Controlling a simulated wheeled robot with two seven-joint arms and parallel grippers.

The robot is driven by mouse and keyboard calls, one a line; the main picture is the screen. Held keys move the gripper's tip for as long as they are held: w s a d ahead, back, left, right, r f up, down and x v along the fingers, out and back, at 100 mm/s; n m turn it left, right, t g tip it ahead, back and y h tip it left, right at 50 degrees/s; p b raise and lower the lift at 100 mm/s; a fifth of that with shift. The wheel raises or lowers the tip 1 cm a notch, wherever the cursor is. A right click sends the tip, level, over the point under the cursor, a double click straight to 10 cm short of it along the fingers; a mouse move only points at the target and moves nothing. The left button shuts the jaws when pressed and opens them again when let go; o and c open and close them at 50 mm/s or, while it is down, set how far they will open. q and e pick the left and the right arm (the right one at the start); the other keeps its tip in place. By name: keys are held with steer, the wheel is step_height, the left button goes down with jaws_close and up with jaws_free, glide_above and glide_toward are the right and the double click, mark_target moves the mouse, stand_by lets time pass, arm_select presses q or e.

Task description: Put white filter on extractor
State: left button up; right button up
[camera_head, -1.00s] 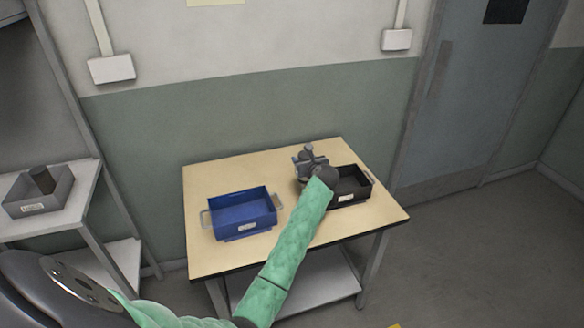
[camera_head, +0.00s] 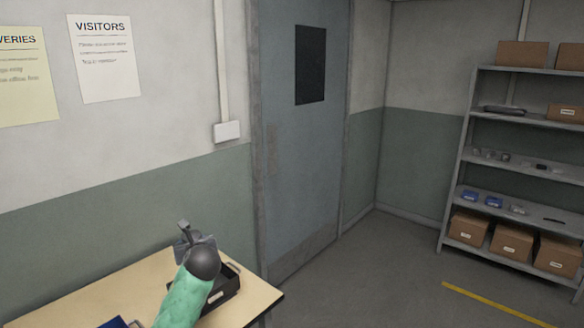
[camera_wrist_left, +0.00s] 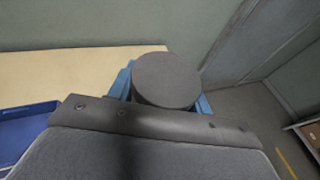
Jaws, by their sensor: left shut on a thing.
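My left gripper (camera_head: 188,238) is above the back edge of a black tray (camera_head: 222,292) on the table, its green-sleeved arm coming up from below. In the left wrist view, its bluish fingers are shut on a dark grey round, flat-topped piece (camera_wrist_left: 167,78), one finger at each side. The underside of the piece is hidden. I see nothing clearly white that I can name as the filter, and I cannot pick out the extractor. My right gripper is not in view.
The wooden table (camera_head: 90,300) also holds a blue tray (camera_head: 116,323), cut off at the bottom edge. A grey door (camera_head: 295,140) is behind. A shelf rack (camera_head: 466,140) with boxes and small parts stands at the right. The floor between is clear.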

arm_select(q)
steer(key=s+d+m+t+h, duration=0.1)
steer(key=s+d+m+h, duration=0.2)
steer(key=s+d, duration=0.3)
steer(key=s+d+f+m+h, duration=0.2)
steer(key=s+d+f+h, duration=0.1)
steer(key=s+f, duration=1.2)
steer(key=shift+s+f+t+h, duration=0.3)
steer(key=shift+s+f, duration=0.05)
steer(key=shift+f, duration=0.15)
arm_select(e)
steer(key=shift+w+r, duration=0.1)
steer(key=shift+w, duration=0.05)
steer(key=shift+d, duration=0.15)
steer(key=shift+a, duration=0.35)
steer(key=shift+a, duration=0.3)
arm_select(q)
steer(key=shift+a, duration=0.1)
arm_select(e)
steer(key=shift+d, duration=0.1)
